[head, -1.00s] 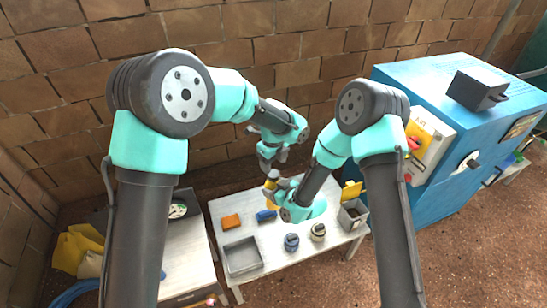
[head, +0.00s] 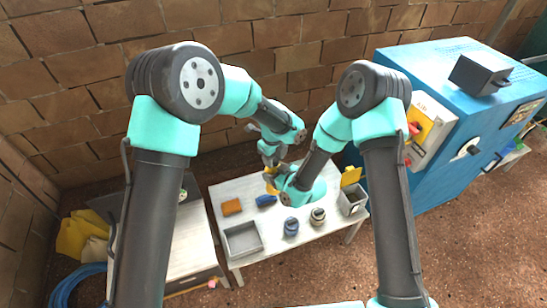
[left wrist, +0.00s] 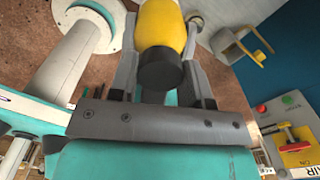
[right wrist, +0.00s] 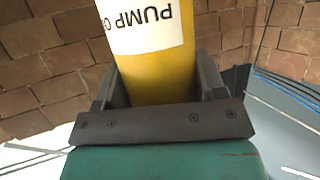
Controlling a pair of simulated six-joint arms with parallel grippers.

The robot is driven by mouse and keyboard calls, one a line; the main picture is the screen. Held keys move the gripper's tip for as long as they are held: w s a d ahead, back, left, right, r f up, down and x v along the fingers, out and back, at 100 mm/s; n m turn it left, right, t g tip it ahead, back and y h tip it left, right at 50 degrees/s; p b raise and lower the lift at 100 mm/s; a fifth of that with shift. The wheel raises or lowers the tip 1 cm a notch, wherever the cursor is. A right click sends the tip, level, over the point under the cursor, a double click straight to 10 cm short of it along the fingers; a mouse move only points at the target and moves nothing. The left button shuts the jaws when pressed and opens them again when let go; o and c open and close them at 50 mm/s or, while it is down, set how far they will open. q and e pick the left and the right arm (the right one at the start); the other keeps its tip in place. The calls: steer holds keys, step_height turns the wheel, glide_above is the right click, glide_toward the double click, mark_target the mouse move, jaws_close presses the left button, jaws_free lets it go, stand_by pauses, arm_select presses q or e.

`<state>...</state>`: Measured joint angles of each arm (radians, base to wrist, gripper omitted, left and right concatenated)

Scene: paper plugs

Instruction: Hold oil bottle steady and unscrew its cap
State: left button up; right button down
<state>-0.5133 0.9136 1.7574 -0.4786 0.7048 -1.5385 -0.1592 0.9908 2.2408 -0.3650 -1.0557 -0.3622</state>
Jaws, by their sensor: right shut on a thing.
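The oil bottle is yellow with a dark cap, and its body shows small in the head view (head: 270,187). In the right wrist view the yellow bottle (right wrist: 152,75), with a white "PUMP" label, stands between the fingers of my right gripper (right wrist: 160,90), which is shut on it. In the left wrist view the dark cap (left wrist: 160,69) lies between the fingers of my left gripper (left wrist: 163,82), with the yellow body beyond. These fingers look open, with gaps beside the cap. In the head view my left gripper (head: 268,160) is at the bottle's top.
The white table (head: 272,258) bears an orange block (head: 232,207), a blue object (head: 266,201), a grey tray (head: 259,246) and two round dark-topped items (head: 291,227) (head: 318,217). A blue cabinet (head: 440,180) is beyond.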

arm_select(q)
steer(key=c, duration=0.5)
steer(key=shift+n, duration=1.8)
steer(key=o, duration=1)
steer(key=shift+r, duration=2.3)
steer(key=shift+c, duration=0.4)
